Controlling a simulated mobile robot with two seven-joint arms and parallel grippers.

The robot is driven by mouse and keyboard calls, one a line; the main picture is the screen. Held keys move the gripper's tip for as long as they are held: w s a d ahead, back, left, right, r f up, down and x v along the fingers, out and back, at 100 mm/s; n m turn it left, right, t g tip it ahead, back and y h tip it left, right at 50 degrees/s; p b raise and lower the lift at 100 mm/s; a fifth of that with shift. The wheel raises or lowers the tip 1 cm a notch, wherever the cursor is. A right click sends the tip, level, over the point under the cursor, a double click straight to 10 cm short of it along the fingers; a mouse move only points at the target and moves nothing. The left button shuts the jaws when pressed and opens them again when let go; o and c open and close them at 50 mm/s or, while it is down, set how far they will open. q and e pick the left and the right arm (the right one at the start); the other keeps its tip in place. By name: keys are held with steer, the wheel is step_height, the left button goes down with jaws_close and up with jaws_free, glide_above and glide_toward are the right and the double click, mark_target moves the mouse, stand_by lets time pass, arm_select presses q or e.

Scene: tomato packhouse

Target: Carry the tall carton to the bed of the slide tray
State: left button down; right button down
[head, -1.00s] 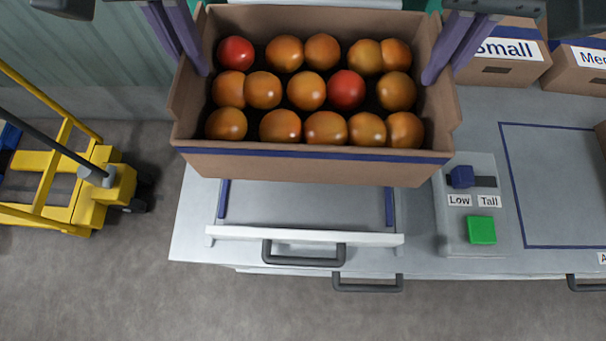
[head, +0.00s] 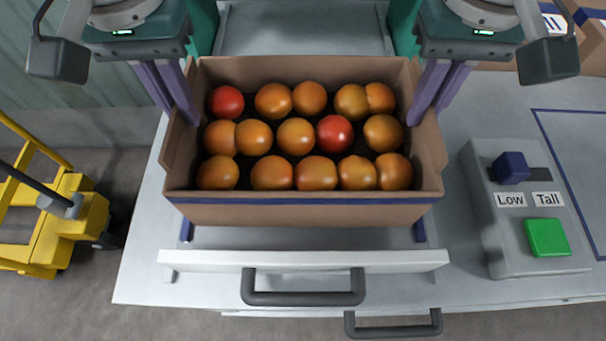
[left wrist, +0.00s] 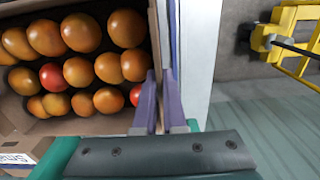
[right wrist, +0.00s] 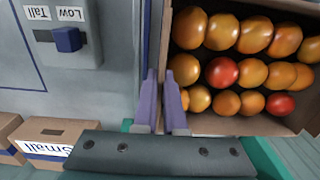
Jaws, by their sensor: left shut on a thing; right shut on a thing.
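The tall carton (head: 300,213) is brown with a blue stripe and holds orange and red tomatoes. In the head view it is upright above the slide tray, with the tray's bed (head: 300,238) mostly hidden under it; I cannot tell whether it touches. My left gripper (head: 182,112) is shut on its left wall, also seen in the left wrist view (left wrist: 160,125). My right gripper (head: 428,108) is shut on its right wall, also seen in the right wrist view (right wrist: 163,125). The slide tray's white front edge (head: 310,260) and dark handle (head: 303,287) show in front.
A grey control box with a blue slider (head: 510,168), Low and Tall labels and a green button (head: 547,238) stands right of the tray. Small-labelled cartons (right wrist: 48,142) stand further off. A yellow pallet truck (head: 65,225) is on the floor at left.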

mark_target(192, 131)
arm_select(q)
steer(key=shift+a+f, duration=0.1)
arm_select(e)
steer(key=shift+d, duration=0.1)
